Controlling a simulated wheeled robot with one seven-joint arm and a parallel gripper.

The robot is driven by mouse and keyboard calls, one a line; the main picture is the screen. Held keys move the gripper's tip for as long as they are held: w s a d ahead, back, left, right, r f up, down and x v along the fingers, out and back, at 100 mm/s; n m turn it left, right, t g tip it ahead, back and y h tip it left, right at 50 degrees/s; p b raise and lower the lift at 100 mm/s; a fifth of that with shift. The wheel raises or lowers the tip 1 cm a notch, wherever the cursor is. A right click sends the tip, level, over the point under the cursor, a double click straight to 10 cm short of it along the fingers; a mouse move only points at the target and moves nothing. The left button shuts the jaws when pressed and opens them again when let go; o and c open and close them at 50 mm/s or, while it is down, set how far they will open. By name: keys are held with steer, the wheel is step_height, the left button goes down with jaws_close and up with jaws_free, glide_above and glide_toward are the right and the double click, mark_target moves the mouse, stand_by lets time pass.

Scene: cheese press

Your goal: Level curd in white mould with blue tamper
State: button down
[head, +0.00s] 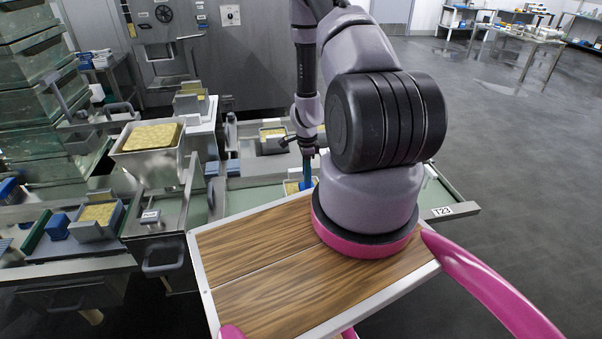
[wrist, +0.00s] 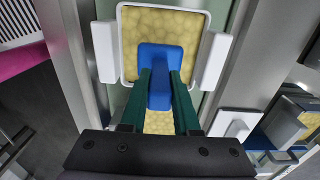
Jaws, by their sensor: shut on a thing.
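The white mould (wrist: 105,52) shows in the wrist view as a rectangular frame with a pale block on each side. It holds yellow, lumpy curd (wrist: 185,22). The blue tamper (wrist: 160,55) is over the middle of the curd, its head smaller than the opening. My gripper (wrist: 160,82) has green fingers shut on the tamper's blue handle. I cannot tell whether the tamper touches the curd. In the head view the tamper (head: 306,176) is a small blue piece, and the mould (head: 291,188) is mostly hidden behind my arm and wooden top.
A metal box heaped with curd (head: 146,165) stands on the bench at left. Smaller curd-filled moulds (head: 97,216) and (head: 272,133) stand around it. In the wrist view a metal rail (wrist: 75,60) runs left of the mould, and another white-and-blue item (wrist: 235,125) stands at lower right.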

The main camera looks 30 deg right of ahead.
steer(key=shift+s+d, duration=0.1)
steer(key=shift+d, duration=0.2)
steer(key=shift+w+a+f, duration=0.1)
steer(key=shift+w+a, duration=0.1)
steer(key=shift+a, duration=0.5)
steer(key=shift+w+a+r, duration=0.1)
steer(key=shift+w+a, duration=0.1)
steer(key=shift+a, duration=0.5)
steer(key=shift+w+a+f, duration=0.1)
steer(key=shift+w+a, duration=0.1)
steer(key=shift+a, duration=0.5)
steer(key=shift+s+d, duration=0.2)
steer(key=shift+d, duration=0.5)
steer(key=shift+s+d, duration=0.2)
steer(key=shift+d, duration=0.5)
steer(key=shift+s+d, duration=0.2)
steer(key=shift+d, duration=0.5)
steer(key=shift+r, duration=5.1)
